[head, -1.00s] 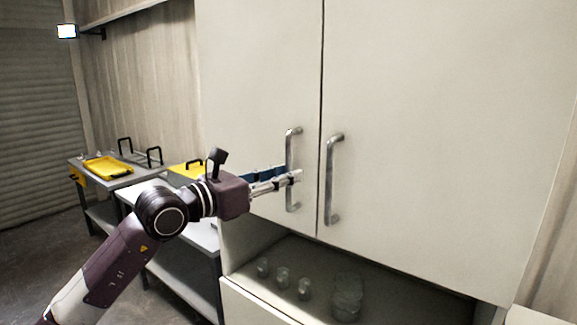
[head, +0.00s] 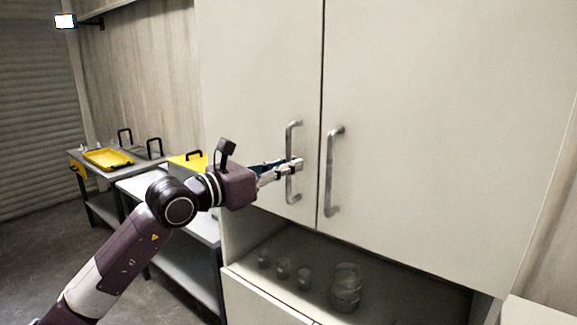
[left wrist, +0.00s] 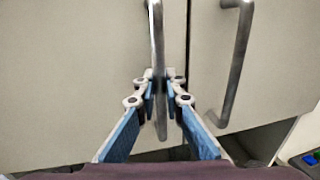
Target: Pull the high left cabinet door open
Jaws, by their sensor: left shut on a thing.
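The high left cabinet door (head: 250,90) is a pale flat panel and looks closed, in line with the right door (head: 430,120). Its handle (head: 290,138) is a vertical metal bar near the door's right edge. My left gripper (head: 296,165) is shut on this handle at its lower half. In the left wrist view the fingertips (left wrist: 160,88) sit on both sides of the left handle (left wrist: 156,40). The right door's handle (left wrist: 236,70) is apart from the fingers. My right gripper is not in view.
An open shelf below the doors holds several glass jars (head: 346,288). A lower drawer front (head: 255,300) is under it. At the left stand grey benches with a yellow tray (head: 108,158) and a yellow box (head: 188,164). The floor at the far left is clear.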

